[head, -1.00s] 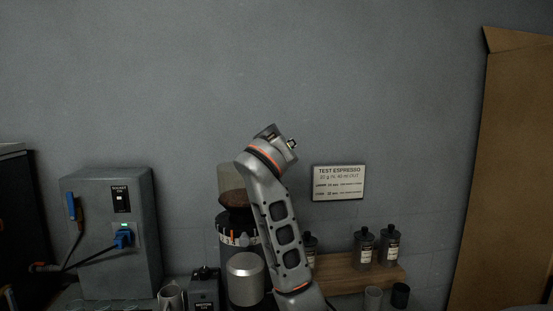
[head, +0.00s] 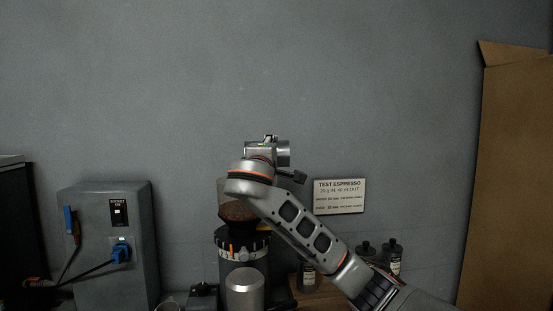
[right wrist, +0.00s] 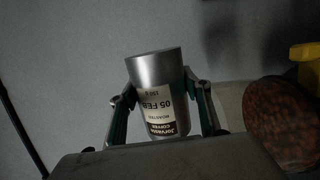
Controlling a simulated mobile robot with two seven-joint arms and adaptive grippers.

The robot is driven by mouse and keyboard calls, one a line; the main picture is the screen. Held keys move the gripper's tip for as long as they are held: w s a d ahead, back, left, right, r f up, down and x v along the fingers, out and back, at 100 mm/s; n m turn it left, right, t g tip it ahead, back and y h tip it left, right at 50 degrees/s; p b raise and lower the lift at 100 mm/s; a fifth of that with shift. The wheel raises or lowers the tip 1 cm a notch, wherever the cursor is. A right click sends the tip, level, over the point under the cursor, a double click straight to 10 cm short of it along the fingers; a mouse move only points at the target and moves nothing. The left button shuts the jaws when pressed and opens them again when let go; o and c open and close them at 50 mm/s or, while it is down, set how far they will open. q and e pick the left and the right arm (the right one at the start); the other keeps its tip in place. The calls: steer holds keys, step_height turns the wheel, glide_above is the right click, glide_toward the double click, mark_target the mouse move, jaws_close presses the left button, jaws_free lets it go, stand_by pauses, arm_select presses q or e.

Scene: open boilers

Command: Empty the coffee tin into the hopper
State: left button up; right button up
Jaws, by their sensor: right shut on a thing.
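The coffee tin (right wrist: 155,78), a silver cylinder with a white label reading "05 FEB", is between the fingers of my right gripper (right wrist: 158,94) in the right wrist view. The gripper is shut on it. The smooth metal end faces up in that view; its mouth cannot be made out. The hopper (head: 238,208), clear with brown beans in it, tops the grinder (head: 242,244) in the head view, partly behind my right arm. Its brown beans (right wrist: 285,122) show right of the tin in the right wrist view. My left gripper is not in view.
A silver cup (head: 245,290) stands at the grinder's front. A grey socket box (head: 105,245) with a blue plug is at left. Dark bottles (head: 390,260) stand at right, partly behind my arm. A sign (head: 339,196) hangs on the wall; cardboard (head: 515,180) stands far right.

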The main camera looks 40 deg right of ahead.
steer(key=shift+w+a+r+n+p, duration=0.1)
steer(key=shift+a+r+n+p, duration=0.15)
steer(key=shift+n, duration=0.25)
steer(key=shift+w+r+n+p, duration=0.15)
steer(key=shift+r+n, duration=0.15)
steer(key=shift+n, duration=0.2)
steer(key=shift+w+a+r+n+t+p, duration=0.25)
steer(key=shift+n+t+p, duration=0.2)
steer(key=shift+p, duration=0.25)
steer(key=n+p, duration=0.1)
steer(key=a+n+p, duration=0.1)
steer(key=shift+w+r+p, duration=0.3)
steer(key=shift+p, duration=0.05)
steer(key=shift+w+a+r+n+p, duration=0.15)
steer(key=shift+n+p, duration=0.1)
steer(key=shift+p, duration=0.5)
steer(key=shift+w+a+r+n+t, duration=0.2)
steer(key=shift+a+n+t, duration=0.1)
steer(key=shift+n, duration=0.3)
steer(key=shift+w+a+n+p, duration=0.1)
steer(key=shift+n+p, duration=0.2)
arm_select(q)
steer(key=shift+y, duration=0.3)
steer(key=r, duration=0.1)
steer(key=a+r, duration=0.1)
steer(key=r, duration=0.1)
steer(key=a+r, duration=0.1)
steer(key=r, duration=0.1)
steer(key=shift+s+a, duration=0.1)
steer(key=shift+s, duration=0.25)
